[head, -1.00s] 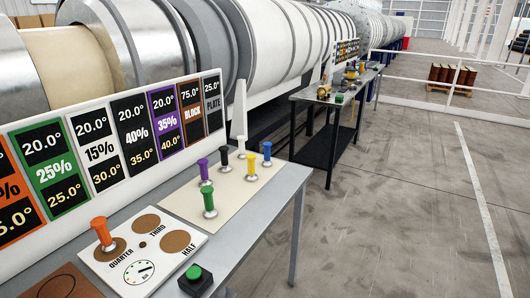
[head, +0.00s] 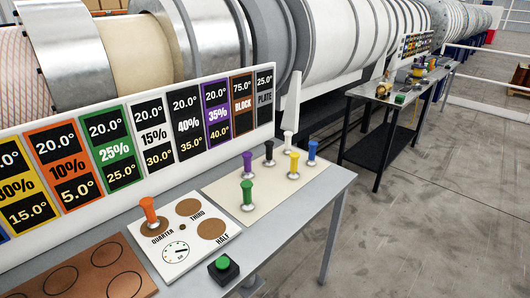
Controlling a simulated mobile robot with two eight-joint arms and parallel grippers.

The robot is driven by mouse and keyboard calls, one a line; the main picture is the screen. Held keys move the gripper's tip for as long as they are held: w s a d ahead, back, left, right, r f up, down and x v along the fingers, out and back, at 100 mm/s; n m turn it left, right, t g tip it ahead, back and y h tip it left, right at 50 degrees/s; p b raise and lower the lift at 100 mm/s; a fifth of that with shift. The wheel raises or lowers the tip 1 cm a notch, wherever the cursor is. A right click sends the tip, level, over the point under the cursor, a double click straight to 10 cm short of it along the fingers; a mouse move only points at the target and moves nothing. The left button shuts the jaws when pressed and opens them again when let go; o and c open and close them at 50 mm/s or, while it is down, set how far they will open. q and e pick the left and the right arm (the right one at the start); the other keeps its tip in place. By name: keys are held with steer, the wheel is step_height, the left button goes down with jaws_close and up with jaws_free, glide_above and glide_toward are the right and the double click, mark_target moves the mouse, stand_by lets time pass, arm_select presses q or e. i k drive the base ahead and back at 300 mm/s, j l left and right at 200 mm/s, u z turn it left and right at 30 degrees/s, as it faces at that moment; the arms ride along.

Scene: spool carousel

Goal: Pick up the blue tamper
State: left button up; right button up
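The blue tamper (head: 312,152) stands upright on a cream mat (head: 262,212) at the right end of the near table. It is at the mat's right edge, behind and right of the yellow tamper (head: 293,167). A white tamper (head: 287,141), black tamper (head: 269,153), purple tamper (head: 248,164) and green tamper (head: 247,195) stand on the same mat. Neither of my grippers is in the head view.
An orange tamper (head: 149,212) stands on a white dial board (head: 165,247). A green button box (head: 223,267) sits at the table's front edge. A long sign panel (head: 110,165) runs behind. A second table (head: 378,95) stands farther back. The floor at right is clear.

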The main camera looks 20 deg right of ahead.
mark_target(310, 161)
steer(key=i+l+u, duration=0.1)
steer(key=l+u, duration=0.7)
steer(key=l, duration=0.15)
steer(key=l+u, duration=0.15)
steer(key=l, duration=0.4)
steer(key=k+l+u, duration=0.2)
steer(key=l, duration=0.35)
steer(key=k+l, duration=0.1)
steer(key=l, duration=1.55)
steer(key=k+u, duration=0.05)
